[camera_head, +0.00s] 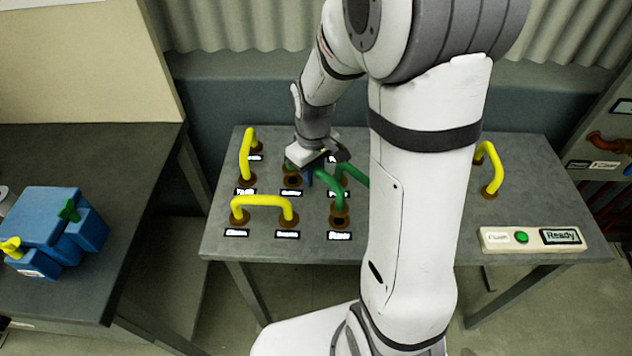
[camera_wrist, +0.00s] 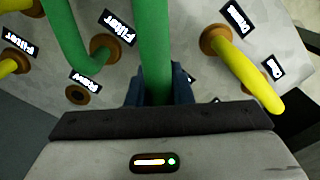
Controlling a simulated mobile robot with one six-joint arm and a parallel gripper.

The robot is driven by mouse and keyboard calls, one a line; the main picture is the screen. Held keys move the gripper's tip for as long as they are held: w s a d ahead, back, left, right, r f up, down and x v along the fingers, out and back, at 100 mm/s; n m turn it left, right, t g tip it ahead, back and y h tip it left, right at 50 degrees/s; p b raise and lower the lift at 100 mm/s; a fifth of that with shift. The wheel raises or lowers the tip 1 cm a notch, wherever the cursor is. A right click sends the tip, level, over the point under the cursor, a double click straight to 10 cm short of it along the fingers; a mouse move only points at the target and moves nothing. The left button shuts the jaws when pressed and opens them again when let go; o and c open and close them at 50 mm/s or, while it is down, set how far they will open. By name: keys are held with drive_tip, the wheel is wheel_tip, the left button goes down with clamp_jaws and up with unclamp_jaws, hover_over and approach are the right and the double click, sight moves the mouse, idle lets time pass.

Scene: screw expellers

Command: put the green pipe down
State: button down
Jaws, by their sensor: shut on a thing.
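My gripper (camera_head: 308,174) is low over the left-middle part of the grey table (camera_head: 262,250). Its blue fingertips are shut on a green pipe (camera_head: 326,184), which runs up the middle of the wrist view (camera_wrist: 154,45) between the fingers. In the head view this pipe bends down over a brown socket at front; whether it is seated there I cannot tell. A second green pipe (camera_head: 354,174) is just behind and to the right, partly hidden by my arm. In the wrist view, a green pipe (camera_wrist: 66,40) at left curves into a brown socket by a "Filter" label.
Yellow pipes stand in sockets at left (camera_head: 246,150), front left (camera_head: 262,201) and right (camera_head: 490,160). An empty brown socket (camera_wrist: 77,94) shows in the wrist view. A panel with a green button (camera_head: 521,237) is at front right. Blue boxes (camera_head: 52,225) sit on the left bench.

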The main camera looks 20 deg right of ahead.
drive_tip(key=shift+s+f, duration=0.15)
drive_tip(key=shift+f, duration=1.75)
drive_tip(key=shift+f, duration=0.2)
drive_tip(key=c, duration=1.3)
unclamp_jaws()
wheel_tip(320, 180, up, 12)
drive_tip(key=shift+r, duration=0.15)
drive_tip(key=s+r+m+t, duration=0.1)
drive_tip(key=s, duration=0.3)
drive_tip(key=s+r+m, duration=0.2)
drive_tip(key=s, duration=0.3)
drive_tip(key=s+r+m+t, duration=0.1)
drive_tip(key=s+r+m, duration=0.1)
drive_tip(key=s, duration=0.3)
drive_tip(key=shift+d+r+t, duration=0.15)
drive_tip(key=shift+d+t, duration=0.15)
